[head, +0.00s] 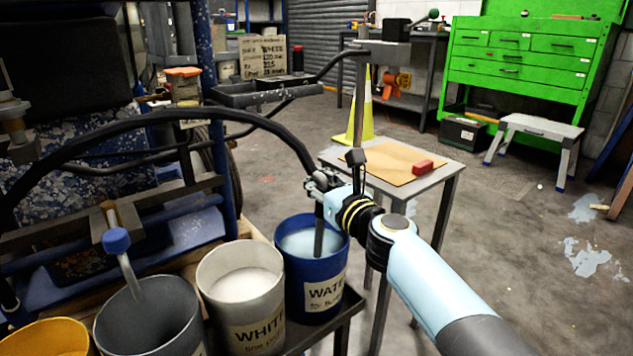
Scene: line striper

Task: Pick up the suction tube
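The suction tube is a thick black hose (165,116) that arches from the left edge to the right. It ends in a grey metal pipe (319,238) standing in the blue bucket marked WATER (316,290), its lower end hidden inside. My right gripper (320,183) is at the top of this pipe, where hose and pipe meet. Its fingers are small and dark against the tube, so I cannot tell whether they are closed around it. My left gripper is not in view.
A white bucket (241,290) and a grey bucket (152,320) with a blue-topped rod (117,241) stand left of the water bucket. A small table (438,180) with a board and red block is behind my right arm. Open floor lies to the right.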

